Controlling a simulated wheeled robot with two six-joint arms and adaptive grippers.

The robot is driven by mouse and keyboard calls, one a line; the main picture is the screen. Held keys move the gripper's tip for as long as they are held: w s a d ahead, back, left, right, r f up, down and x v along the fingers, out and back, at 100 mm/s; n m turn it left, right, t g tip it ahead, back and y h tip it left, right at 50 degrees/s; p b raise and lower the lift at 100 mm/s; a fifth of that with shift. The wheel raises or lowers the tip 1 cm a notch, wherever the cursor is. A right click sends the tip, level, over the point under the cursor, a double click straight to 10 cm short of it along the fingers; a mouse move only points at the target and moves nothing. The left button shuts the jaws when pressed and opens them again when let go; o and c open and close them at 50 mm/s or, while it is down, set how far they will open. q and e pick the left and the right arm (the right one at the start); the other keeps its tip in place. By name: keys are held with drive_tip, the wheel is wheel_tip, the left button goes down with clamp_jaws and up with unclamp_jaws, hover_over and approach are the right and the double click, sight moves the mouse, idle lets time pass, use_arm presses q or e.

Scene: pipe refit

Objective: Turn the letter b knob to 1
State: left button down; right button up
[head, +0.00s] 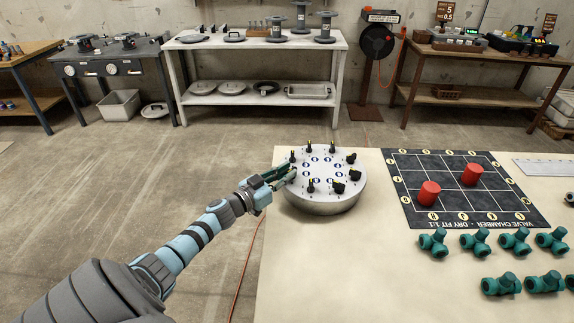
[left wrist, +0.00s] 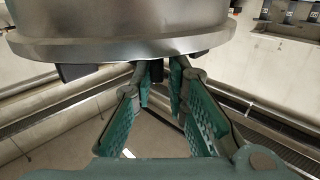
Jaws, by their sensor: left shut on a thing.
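A round grey metal drum (head: 325,202) stands on the near bench, with several black knobs (head: 332,147) in a ring on its top face. Some carry a yellow mark. Blue round labels lie inside the ring, too small to read, so I cannot tell which knob is letter b. My left gripper (head: 291,174) reaches the drum's left side and is shut on a black knob. In the left wrist view the drum rim (left wrist: 120,45) fills the top, and the green fingers (left wrist: 166,76) close around a dark knob (left wrist: 156,70). Another dark knob (left wrist: 76,72) stands to its left.
Right of the drum lies a dark grid mat (head: 465,205) with two red cylinders (head: 429,194). Several green pipe fittings (head: 500,283) lie in front of it. The bench top (head: 330,265) before the drum is clear. Shelves and work tables stand at the back wall.

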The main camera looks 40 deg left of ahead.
use_arm(q)
drive_tip(key=shift+w+a+r+m+h+b, duration=0.15)
drive_tip(key=shift+m+h+b, duration=0.25)
drive_tip(key=shift+h, duration=0.2)
drive_tip(key=shift+f+m+g+h+b, duration=0.25)
drive_tip(key=shift+m+h+b, duration=0.35)
drive_tip(key=shift+h+b, duration=0.3)
drive_tip(key=shift+r+m+g+h+b, duration=0.15)
drive_tip(key=shift+m+g+h+b, duration=0.2)
drive_tip(key=shift+m+h+b, duration=0.4)
use_arm(e)
drive_tip(key=shift+f, duration=1.55)
drive_tip(key=shift+a, duration=0.1)
use_arm(q)
drive_tip(key=c, duration=1.7)
unclamp_jaws()
drive_tip(key=shift+r, duration=0.1)
drive_tip(key=v, duration=1.2)
